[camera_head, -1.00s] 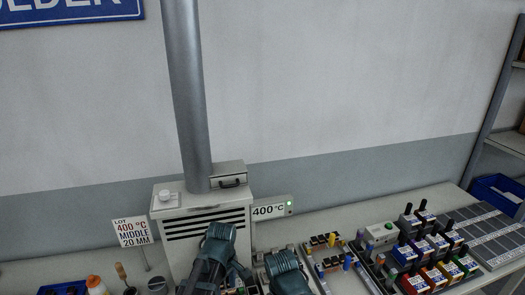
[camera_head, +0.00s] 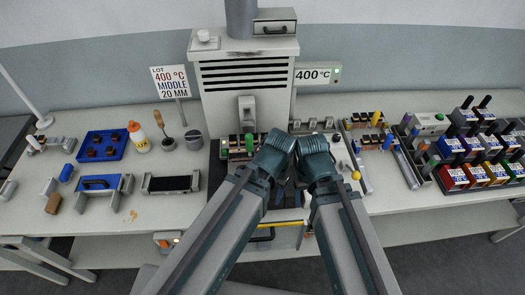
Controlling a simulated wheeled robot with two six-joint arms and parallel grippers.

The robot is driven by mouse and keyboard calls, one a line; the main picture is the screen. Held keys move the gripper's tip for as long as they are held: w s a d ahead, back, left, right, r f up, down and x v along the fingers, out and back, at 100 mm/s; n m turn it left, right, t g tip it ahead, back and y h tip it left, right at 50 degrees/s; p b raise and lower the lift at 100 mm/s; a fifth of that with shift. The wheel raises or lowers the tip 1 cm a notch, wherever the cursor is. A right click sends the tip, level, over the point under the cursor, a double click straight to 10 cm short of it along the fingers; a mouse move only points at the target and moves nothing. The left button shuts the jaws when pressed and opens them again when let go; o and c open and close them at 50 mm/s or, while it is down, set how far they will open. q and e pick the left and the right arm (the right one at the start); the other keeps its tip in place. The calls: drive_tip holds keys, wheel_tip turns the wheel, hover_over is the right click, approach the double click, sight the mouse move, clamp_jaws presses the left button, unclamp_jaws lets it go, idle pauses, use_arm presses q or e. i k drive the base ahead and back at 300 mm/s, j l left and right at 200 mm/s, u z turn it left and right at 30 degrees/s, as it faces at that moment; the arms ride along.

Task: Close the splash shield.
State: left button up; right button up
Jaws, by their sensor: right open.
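The white fume hood unit (camera_head: 248,62) stands at the back of the bench, with dark slots in its front. An upright pale grey part (camera_head: 247,113) is at its lower front; I cannot tell if this is the splash shield. The opening below is mostly hidden by my arms. My left gripper (camera_head: 277,148) and right gripper (camera_head: 315,158) are side by side in front of the unit, above the bench. The right is open, with nothing seen in it. The left one's fingers are hidden behind its wrist.
A 400 °C display (camera_head: 315,74) is right of the hood. Left are a lot sign (camera_head: 170,82), blue tray (camera_head: 103,145), orange-capped bottle (camera_head: 138,137) and metal cup (camera_head: 194,140). Right are a connector rack (camera_head: 372,140) and several coloured boxes.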

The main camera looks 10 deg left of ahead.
sight(271, 228)
drive_tip(key=k+u, duration=0.45)
drive_tip(key=k+l, duration=0.1)
drive_tip(key=l, duration=0.35)
drive_tip(key=k+l, duration=0.1)
drive_tip(key=l, duration=0.35)
drive_tip(key=k+l, duration=0.1)
drive_tip(key=l, duration=0.3)
drive_tip(key=k+l+u, duration=0.1)
drive_tip(key=l, duration=0.35)
